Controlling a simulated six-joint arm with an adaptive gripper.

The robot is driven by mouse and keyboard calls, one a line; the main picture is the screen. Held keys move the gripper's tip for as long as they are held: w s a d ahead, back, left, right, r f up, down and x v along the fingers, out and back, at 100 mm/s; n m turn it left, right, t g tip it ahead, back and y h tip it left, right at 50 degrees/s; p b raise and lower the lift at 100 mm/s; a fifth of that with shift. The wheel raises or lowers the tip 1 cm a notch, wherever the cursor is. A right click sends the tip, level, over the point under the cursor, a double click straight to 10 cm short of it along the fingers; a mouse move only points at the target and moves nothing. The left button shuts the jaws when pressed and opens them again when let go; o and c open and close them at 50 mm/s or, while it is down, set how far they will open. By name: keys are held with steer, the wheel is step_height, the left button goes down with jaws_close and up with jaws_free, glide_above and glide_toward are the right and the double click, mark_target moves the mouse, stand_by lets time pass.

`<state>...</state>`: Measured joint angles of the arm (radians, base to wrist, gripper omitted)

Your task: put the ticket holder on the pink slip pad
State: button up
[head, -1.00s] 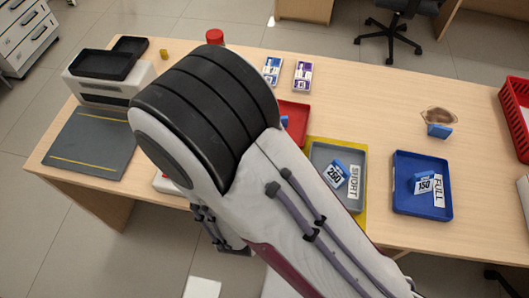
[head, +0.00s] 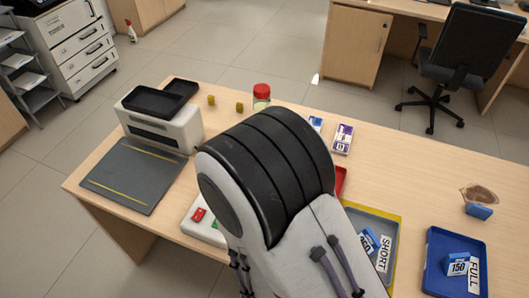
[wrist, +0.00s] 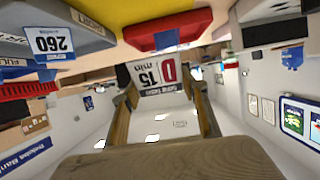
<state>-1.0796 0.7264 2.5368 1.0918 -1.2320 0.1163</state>
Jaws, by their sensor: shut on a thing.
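In the wrist view my gripper (wrist: 162,97) has its two tan fingers closed on a small panel marked "15 min" with a red D (wrist: 152,73). It appears to be the ticket holder, held between the fingertips. Its far side and lower part are hidden. In the head view my own arm covers the gripper and the held thing. I cannot pick out the pink slip pad in either view; my arm hides part of the counter.
A grey tray (head: 390,226) lies on a yellow mat, beside a blue tray (head: 438,240); each holds a blue numbered block. A red tray (head: 341,181) is partly hidden. A printer (head: 165,124), grey mat (head: 130,178) and red-lidded jar (head: 262,94) are around.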

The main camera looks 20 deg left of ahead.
steer(key=w+a+n+y, duration=0.2)
steer(key=w+a, duration=0.4)
steer(key=w, duration=0.5)
steer(key=w+a+n+y, duration=0.15)
steer(key=w+a, duration=0.35)
steer(key=w, duration=0.6)
steer(key=w+a+r+n+g+y, duration=0.3)
steer(key=w+a+n+y, duration=0.3)
steer(key=a, duration=0.4)
steer(key=shift+w+a+r+g+y, duration=0.25)
steer(key=shift+w+r+g+y, duration=0.2)
steer(key=shift+w, duration=0.2)
steer(key=shift+f, duration=3.1)
